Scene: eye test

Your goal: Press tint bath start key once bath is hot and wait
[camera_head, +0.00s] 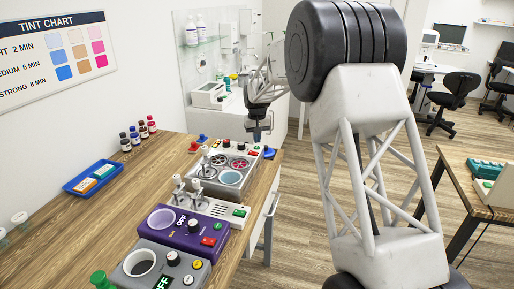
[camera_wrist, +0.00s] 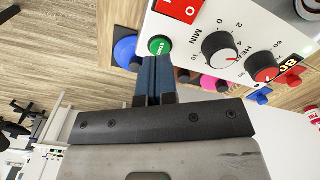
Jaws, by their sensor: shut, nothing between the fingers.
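The tint bath (camera_head: 222,170) is a pale unit on the wooden bench, with several round wells, one holding light blue liquid. In the wrist view its white panel (camera_wrist: 207,28) carries a round green start key (camera_wrist: 160,45), a white-faced minute knob (camera_wrist: 222,49) and a red knob (camera_wrist: 265,67).
A purple bath (camera_head: 185,232) and a grey bath (camera_head: 150,268), whose display reads OFF, stand nearer. A blue tray (camera_head: 92,178) and small bottles are on the left. A blue round knob (camera_wrist: 125,52) lies beside the key. A red switch (camera_wrist: 180,9) is above it.

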